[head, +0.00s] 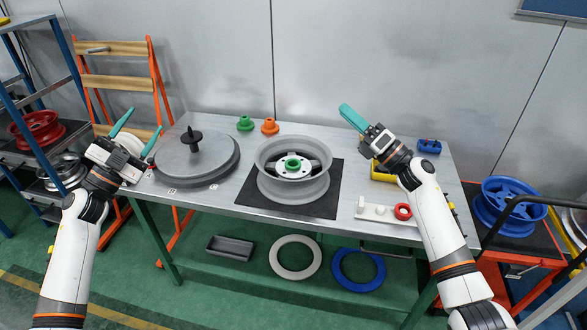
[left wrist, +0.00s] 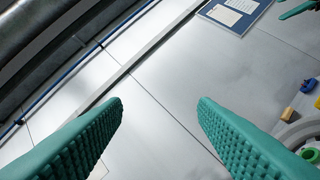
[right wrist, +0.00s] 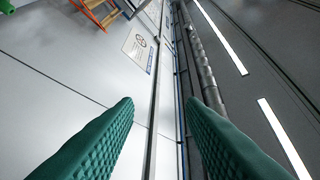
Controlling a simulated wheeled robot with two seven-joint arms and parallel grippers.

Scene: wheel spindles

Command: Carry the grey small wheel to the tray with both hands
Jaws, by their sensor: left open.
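A grey wheel (head: 293,178) lies flat on a black mat (head: 245,195) at the middle of the table, with a green hub piece (head: 292,165) at its centre. Part of it also shows at the right edge of the left wrist view (left wrist: 301,131). My left gripper (head: 145,119) is open and empty, raised left of the round grey turntable. My right gripper (head: 345,108) is open and empty, raised behind and right of the wheel. Neither touches it. Which thing is the tray I cannot tell; a dark open tray (head: 229,247) sits low under the table.
A grey disc with a black spindle (head: 197,160) stands left of the mat. A blue wheel (head: 508,200) rests on the red cart; a red wheel (head: 37,128) is on the left shelf.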

